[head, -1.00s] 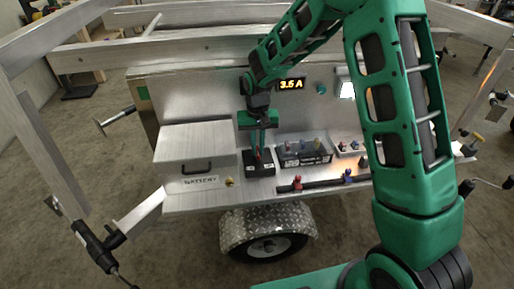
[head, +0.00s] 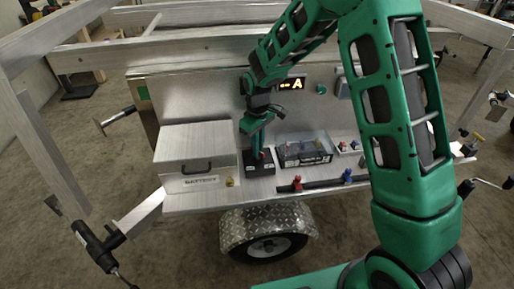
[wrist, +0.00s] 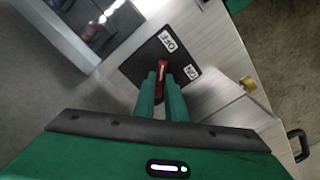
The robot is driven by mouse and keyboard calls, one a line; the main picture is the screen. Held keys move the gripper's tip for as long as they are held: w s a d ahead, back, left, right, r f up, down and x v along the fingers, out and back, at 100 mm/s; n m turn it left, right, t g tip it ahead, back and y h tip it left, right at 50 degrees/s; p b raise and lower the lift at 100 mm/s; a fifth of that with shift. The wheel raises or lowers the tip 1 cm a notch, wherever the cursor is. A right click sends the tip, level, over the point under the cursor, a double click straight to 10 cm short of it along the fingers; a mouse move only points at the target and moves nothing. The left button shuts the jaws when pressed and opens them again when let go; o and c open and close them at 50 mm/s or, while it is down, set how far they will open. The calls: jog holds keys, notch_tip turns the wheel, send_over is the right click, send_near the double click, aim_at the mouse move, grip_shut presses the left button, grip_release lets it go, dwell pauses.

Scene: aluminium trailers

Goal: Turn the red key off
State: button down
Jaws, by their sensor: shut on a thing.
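The red key (wrist: 163,68) stands in a black switch plate (wrist: 142,64) with white OFF and ON labels. In the wrist view its top end points up toward the OFF label (wrist: 168,41), and the ON label (wrist: 192,72) is off to the right. My gripper (wrist: 162,78) is shut on the key, one green finger on each side. In the head view my gripper (head: 257,150) reaches down to the black switch box (head: 260,169) on the trailer shelf, and its fingers mostly hide the key.
The display (head: 291,84) above reads "--A". A metal battery box (head: 195,148) with a black handle stands left of the switch, a yellow knob (head: 230,182) before it. A clear-covered box (head: 305,154) is close on the right. Red (head: 297,184) and blue (head: 347,176) terminals line the front edge.

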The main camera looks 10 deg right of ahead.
jog(key=shift+w+r+n, duration=0.1)
jog(key=shift+w+n, duration=0.1)
jog(key=shift+n, duration=0.1)
dwell(0.4)
jog(key=c, duration=1.8)
grip_release()
jog(key=shift+d, duration=0.1)
jog(key=shift+c, duration=0.2)
jog(key=shift+o, duration=0.2)
jog(key=shift+s, duration=0.1)
notch_tip(320, 180, up, 11)
jog(key=shift+f, duration=0.2)
